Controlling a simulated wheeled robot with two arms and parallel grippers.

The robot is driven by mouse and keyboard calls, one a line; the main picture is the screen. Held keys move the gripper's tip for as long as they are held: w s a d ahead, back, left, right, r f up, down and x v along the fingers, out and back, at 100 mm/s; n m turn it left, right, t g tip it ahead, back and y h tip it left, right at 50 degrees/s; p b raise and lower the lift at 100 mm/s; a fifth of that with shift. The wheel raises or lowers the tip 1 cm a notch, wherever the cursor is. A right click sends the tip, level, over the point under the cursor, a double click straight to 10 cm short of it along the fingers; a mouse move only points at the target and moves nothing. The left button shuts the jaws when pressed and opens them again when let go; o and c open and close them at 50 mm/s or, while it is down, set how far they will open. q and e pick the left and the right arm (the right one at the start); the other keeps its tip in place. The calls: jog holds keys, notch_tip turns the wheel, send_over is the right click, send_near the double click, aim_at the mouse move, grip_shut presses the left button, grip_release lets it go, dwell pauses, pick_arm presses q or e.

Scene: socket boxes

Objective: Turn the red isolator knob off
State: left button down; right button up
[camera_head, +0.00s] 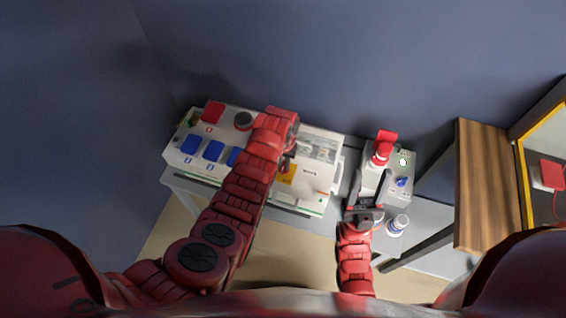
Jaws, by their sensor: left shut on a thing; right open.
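The wide white socket box (325,190) stands on a bench against the wall. My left gripper (289,158) is over its middle, above a yellow plate (287,175). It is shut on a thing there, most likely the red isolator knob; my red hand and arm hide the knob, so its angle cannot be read. My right gripper (370,185) is open over the small grey box (398,197) to the right. A red part (381,155) with a raised red flap (386,136) is just beyond its fingertips; I cannot tell whether they touch.
Blue covers (213,150), a red cover (212,112) and a dark round part (243,120) are on the wide box's left. A white bottle (397,225) stands near my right wrist. A wooden panel (482,185) bounds the right side.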

pick_arm(q)
jog(key=n, duration=0.3)
jog(key=shift+n, duration=0.4)
jog(key=n, duration=0.2)
jog(key=n+b, duration=0.1)
jog(key=n, duration=0.1)
jog(key=shift+d+n, duration=0.2)
jog(key=shift+n, duration=0.1)
jog(key=c, duration=0.9)
grip_release()
jog(key=shift+o, duration=0.2)
jog(key=shift+r, duration=0.1)
notch_tip(320, 180, up, 7)
jog(key=shift+f+b, duration=0.15)
jog(key=shift+b, duration=0.3)
notch_tip(320, 180, up, 11)
jog(key=p, duration=0.9)
jog(key=shift+f+p, duration=0.2)
jog(key=shift+p, duration=0.15)
